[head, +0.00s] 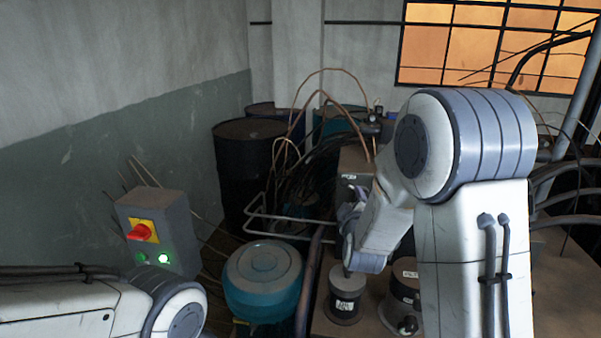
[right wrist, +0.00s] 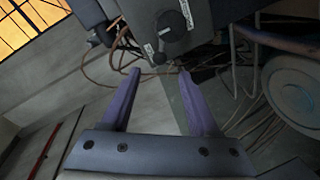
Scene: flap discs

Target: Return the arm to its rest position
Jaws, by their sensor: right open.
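My right arm (head: 470,150) is raised and bent in the right half of the head view. Its gripper (head: 352,208) is partly hidden by its wrist, beside a grey box (head: 353,165) with a small label. In the right wrist view the two purple fingers (right wrist: 160,72) are apart with nothing between them. A dark box with a round knob (right wrist: 172,25) and white labels lies beyond the fingertips; I cannot tell whether they touch it. My left arm (head: 70,305) enters at the lower left; its gripper is out of the picture.
A grey control box (head: 160,230) with a red-yellow switch and a lit green button stands at left. A teal lidded drum (head: 262,280) and dark barrels (head: 245,165) stand beyond. Labelled dark cylinders (head: 345,295) stand on a brown surface below my right wrist. Cables clutter the back.

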